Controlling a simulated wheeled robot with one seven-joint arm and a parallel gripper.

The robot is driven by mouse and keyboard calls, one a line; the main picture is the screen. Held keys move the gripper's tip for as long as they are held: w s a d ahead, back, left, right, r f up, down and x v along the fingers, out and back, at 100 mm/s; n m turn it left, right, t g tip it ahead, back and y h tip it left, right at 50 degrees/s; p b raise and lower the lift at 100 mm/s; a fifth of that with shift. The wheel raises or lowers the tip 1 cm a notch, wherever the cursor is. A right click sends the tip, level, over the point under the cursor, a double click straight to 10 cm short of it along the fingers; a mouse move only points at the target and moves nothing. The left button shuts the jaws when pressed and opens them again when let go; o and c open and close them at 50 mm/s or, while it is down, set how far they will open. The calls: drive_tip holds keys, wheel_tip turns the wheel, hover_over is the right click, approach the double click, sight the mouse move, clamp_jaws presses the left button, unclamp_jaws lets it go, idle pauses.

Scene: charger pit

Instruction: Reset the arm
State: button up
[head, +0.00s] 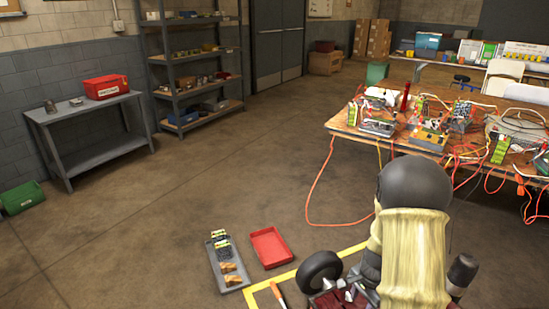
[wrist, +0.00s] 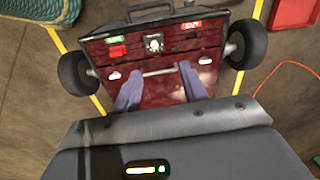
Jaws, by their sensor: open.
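My gripper (wrist: 157,78) shows in the wrist view with its two purple-grey fingers apart and nothing seen between them but the machine beyond. The fingers point at a dark red wheeled machine (wrist: 150,92). Its front has a green label, a red switch, a round dial and a red label along the top. A black handle and two black wheels show around it. I cannot tell whether the fingertips touch it. In the head view my arm (head: 415,250) reaches down at the lower right. It hides my gripper and most of the machine, whose left wheel (head: 320,270) shows.
A grey tray (head: 215,264) with several small items and a red tray (head: 270,246) lie on the floor left of the machine. Yellow tape (head: 252,299) marks the floor. A cluttered wooden table (head: 345,130) with hanging cables stands beyond my arm. The left floor is mostly clear.

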drive_tip(key=s+a+r+n+t, duration=0.1)
drive_tip(key=s+a+r+n, duration=0.45)
drive_tip(key=r, duration=0.25)
drive_tip(key=s+a+r+n+t, duration=0.1)
drive_tip(key=s+a+r+n, duration=0.4)
drive_tip(key=s+r+n, duration=0.15)
drive_tip(key=w+p+v, duration=0.3)
drive_tip(key=p+v, duration=1.1)
drive_tip(key=w+a+r+p+v, duration=0.1)
drive_tip(key=w+p+v, duration=0.2)
drive_tip(key=p+v, duration=1.1)
drive_tip(key=shift+d+r+n+p, duration=0.2)
drive_tip(key=shift+r+n+p, duration=0.15)
drive_tip(key=shift+r, duration=0.35)
drive_tip(key=shift+w+f, duration=0.1)
drive_tip(key=shift+w, duration=0.05)
drive_tip(key=shift+c, duration=0.7)
drive_tip(key=shift+a, duration=0.1)
